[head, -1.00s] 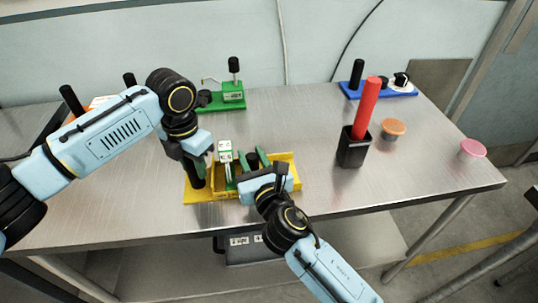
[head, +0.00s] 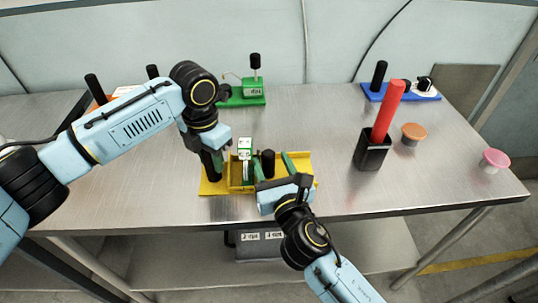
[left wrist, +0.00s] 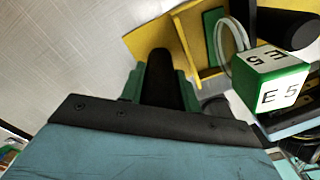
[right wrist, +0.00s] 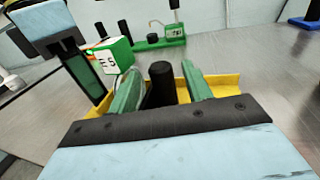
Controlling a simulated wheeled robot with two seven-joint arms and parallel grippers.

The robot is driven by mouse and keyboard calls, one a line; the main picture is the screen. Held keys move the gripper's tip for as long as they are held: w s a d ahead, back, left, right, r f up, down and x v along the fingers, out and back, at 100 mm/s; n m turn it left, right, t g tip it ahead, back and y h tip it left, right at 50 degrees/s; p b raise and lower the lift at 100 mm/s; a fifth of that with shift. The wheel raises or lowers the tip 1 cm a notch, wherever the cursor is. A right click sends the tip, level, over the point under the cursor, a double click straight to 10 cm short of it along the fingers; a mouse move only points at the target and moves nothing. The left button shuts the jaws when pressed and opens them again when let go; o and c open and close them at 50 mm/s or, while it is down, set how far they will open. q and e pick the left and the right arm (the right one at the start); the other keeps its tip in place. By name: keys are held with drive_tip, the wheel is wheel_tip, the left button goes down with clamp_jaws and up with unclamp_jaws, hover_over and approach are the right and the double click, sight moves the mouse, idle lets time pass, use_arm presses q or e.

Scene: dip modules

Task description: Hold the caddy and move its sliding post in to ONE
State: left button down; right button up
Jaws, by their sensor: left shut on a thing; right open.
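The yellow caddy (head: 212,188) lies near the table's front edge and has black upright posts. My left gripper (head: 211,163) is shut on the caddy's left black post (left wrist: 160,78). My right gripper (right wrist: 160,82) is open, its green fingers on either side of another black post (right wrist: 162,88) in the caddy's middle; this post (head: 268,160) also shows in the head view. I cannot tell whether the fingers touch it. A white and green cube marked E5 (left wrist: 272,75) stands beside a pale loop at the caddy. No mark reading ONE is legible.
A black holder (head: 372,155) with a red stick (head: 388,110) stands to the right. Orange (head: 414,132) and pink (head: 494,158) round pieces lie beyond it. A green module (head: 240,98) and a blue module (head: 400,93) are at the back.

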drive_tip(key=v, duration=0.9)
drive_tip(key=shift+c, duration=0.2)
